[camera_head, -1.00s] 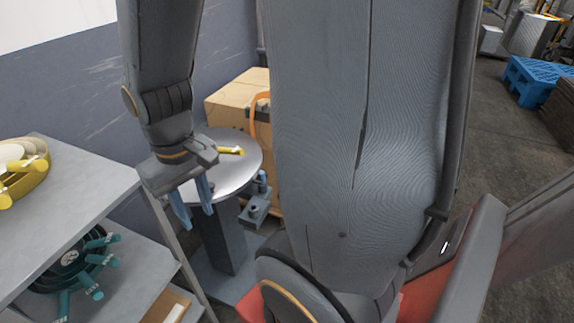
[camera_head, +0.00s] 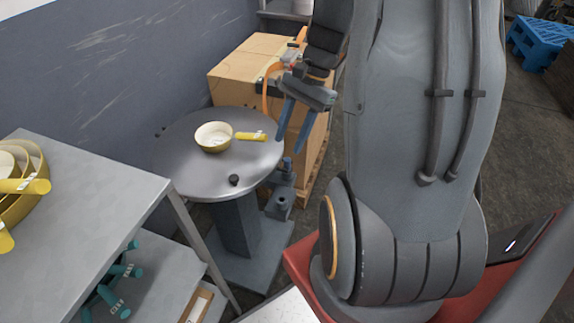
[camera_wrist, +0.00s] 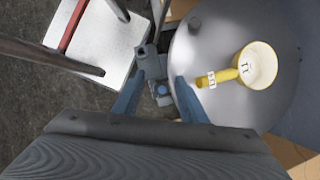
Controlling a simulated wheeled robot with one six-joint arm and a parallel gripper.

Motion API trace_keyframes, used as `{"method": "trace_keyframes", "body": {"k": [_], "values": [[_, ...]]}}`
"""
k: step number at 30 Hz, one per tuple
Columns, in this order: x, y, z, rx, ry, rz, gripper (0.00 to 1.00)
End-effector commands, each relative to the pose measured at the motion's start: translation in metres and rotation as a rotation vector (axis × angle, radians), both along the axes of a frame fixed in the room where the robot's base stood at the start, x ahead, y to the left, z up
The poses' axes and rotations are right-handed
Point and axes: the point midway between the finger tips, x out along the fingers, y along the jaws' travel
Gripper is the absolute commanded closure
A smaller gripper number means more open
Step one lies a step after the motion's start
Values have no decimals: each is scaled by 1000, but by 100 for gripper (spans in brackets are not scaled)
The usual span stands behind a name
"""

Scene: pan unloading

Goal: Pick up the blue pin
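A small blue round piece, which looks like the blue pin (camera_wrist: 162,89), sits on a grey fixture (camera_wrist: 150,62) beside the round table in the wrist view. In the head view, a bluish part (camera_head: 288,163) shows on the same fixture at the table's right edge. My gripper (camera_head: 289,144) is open and empty, its blue fingers pointing down above the fixture. In the wrist view, my gripper (camera_wrist: 160,77) has one finger on each side of the pin in the picture. I see no contact; the exact height gap is unclear.
The round metal table (camera_head: 185,170) holds a yellow-handled pan (camera_head: 213,137) and a black knob (camera_head: 234,180). Cardboard boxes (camera_head: 235,88) stand behind. A grey shelf (camera_head: 90,215) with yellow and teal pans is at left. A blue pallet (camera_head: 540,50) lies far right.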

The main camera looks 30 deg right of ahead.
Motion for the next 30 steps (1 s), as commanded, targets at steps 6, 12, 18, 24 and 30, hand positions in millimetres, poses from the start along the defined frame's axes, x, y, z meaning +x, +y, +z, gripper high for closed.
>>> {"method": "trace_keyframes", "body": {"k": [6, 12, 18, 24, 30], "values": [[12, -48, -16, 121, 68, -336, 61], [16, -54, -26, 154, 82, -411, 61], [17, -42, -42, 153, 84, -409, 61], [18, -29, -65, 152, 84, -406, 61], [20, -17, -83, 151, 83, -405, 61]]}}
